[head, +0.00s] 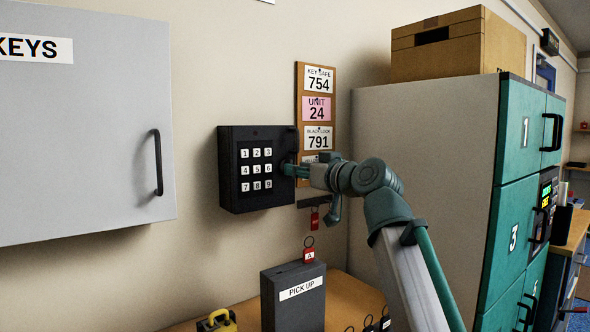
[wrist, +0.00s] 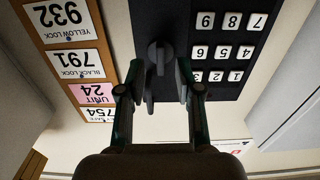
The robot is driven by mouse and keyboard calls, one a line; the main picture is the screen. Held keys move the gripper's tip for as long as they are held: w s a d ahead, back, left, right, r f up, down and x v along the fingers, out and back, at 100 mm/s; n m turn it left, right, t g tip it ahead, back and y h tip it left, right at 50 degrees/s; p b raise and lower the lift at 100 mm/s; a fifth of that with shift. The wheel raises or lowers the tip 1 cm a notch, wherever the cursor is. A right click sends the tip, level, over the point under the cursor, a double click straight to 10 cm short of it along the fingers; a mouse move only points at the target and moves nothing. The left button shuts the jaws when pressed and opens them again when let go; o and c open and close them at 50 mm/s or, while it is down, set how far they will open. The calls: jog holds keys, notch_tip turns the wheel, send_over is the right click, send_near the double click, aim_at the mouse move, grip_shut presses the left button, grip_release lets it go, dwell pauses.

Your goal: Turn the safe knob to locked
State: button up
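The black key safe (head: 228,170) with a white-key keypad hangs on the wall; its face also shows upside down in the wrist view (wrist: 215,75). Its dark round knob (wrist: 158,52) sits beside the keypad, with a narrow grip bar across it. My gripper (head: 288,170) is at the right part of the safe's face and hides the knob in the head view. In the wrist view my gripper (wrist: 160,68) is open, with one green-tipped finger on each side of the knob and gaps visible. Whether the fingertips touch the face, I cannot tell.
A tag board (head: 300,95) hangs just right of the safe. A grey KEYS cabinet (head: 90,130) is at left. Below stand a PICK UP box (head: 292,310) and a yellow padlock (head: 217,321). Teal lockers (head: 520,130) with a carton (head: 455,45) on top are at right.

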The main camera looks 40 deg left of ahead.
jog(key=v, duration=0.9)
jog(key=shift+s+d, duration=0.15)
jog(key=shift+d, duration=0.25)
jog(key=shift+r, duration=0.1)
